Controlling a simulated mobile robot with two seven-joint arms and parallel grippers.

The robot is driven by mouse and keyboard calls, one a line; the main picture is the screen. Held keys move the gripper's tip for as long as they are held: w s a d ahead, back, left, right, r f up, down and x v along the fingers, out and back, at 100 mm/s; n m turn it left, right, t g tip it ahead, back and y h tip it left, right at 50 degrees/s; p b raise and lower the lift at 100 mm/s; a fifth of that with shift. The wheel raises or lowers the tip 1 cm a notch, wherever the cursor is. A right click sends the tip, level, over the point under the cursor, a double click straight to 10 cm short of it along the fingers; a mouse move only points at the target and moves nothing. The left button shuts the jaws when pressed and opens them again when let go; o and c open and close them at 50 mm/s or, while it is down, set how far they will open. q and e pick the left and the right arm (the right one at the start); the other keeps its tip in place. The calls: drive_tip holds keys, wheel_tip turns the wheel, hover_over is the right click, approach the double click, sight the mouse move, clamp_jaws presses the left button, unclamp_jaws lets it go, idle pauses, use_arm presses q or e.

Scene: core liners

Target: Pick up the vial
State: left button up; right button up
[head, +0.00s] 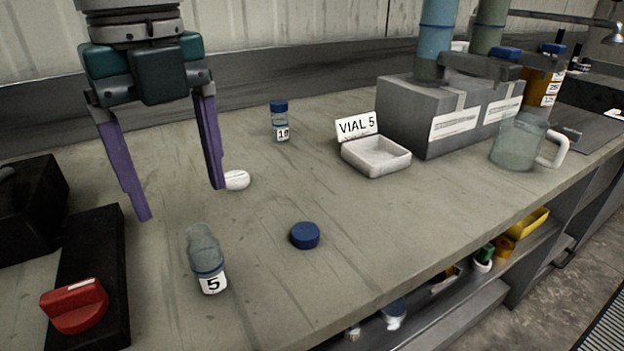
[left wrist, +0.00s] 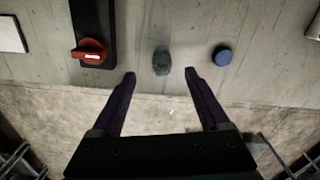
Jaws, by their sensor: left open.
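A clear vial labelled 5 (head: 205,255), with a blue band above its label, is on the bench at the front left. I cannot tell whether it stands or lies. It also shows in the left wrist view (left wrist: 161,58), just beyond and between the fingertips. My left gripper (head: 181,203) is open and empty above the bench, its purple fingers apart; in the left wrist view its fingers (left wrist: 160,74) point towards the vial. A loose blue cap (head: 305,235) lies right of the vial. A white tray (head: 376,165) has a "VIAL 5" sign (head: 357,126). My right gripper is not in view.
A red-handled black fixture (head: 78,305) sits left of the vial. A capped vial labelled 10 (head: 280,122) stands farther back, and a white round object (head: 236,180) lies near a finger. A grey box (head: 440,115) and glass mug (head: 518,145) stand right. The bench around the blue cap is clear.

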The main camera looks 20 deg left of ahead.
sight(205, 257)
use_arm(q)
drive_tip(key=f, duration=0.4)
drive_tip(key=shift+s+d+f, duration=0.1)
drive_tip(key=shift+s+f, duration=0.15)
drive_tip(key=shift+f, duration=0.05)
drive_tip(key=f, duration=0.3)
drive_tip(key=f+b, duration=0.1)
drive_tip(key=f, duration=0.1)
drive_tip(key=shift+w+d+f, duration=0.1)
drive_tip(key=shift+d+f, duration=0.15)
drive_tip(key=shift+d, duration=0.15)
clamp_jaws()
